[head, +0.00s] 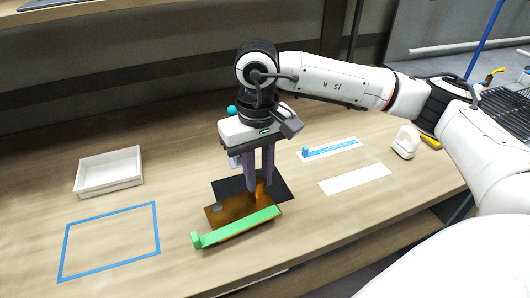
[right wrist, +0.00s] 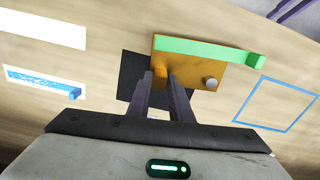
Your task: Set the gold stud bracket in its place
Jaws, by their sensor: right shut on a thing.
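The gold stud bracket (head: 227,219) is an orange-gold plate with a grey stud. It also shows in the right wrist view (right wrist: 190,72), with the grey stud (right wrist: 209,82) near its right end. My right gripper (head: 261,190) is shut on a raised gold part at one end of the bracket, with its fingers pointing down. A green bar (head: 240,228) with a raised end block runs along the bracket's front edge. The bracket overlaps a black mat (head: 226,186). I cannot tell whether it rests on the surface. My left gripper is not in view.
A white tray (head: 110,185) stands at the left, behind a blue square outline (head: 153,230). At the right lie a blue bar on a white strip (head: 332,147), a bare white strip (head: 355,179) and a white object (head: 405,143). The wooden table (head: 185,160) is clear between them.

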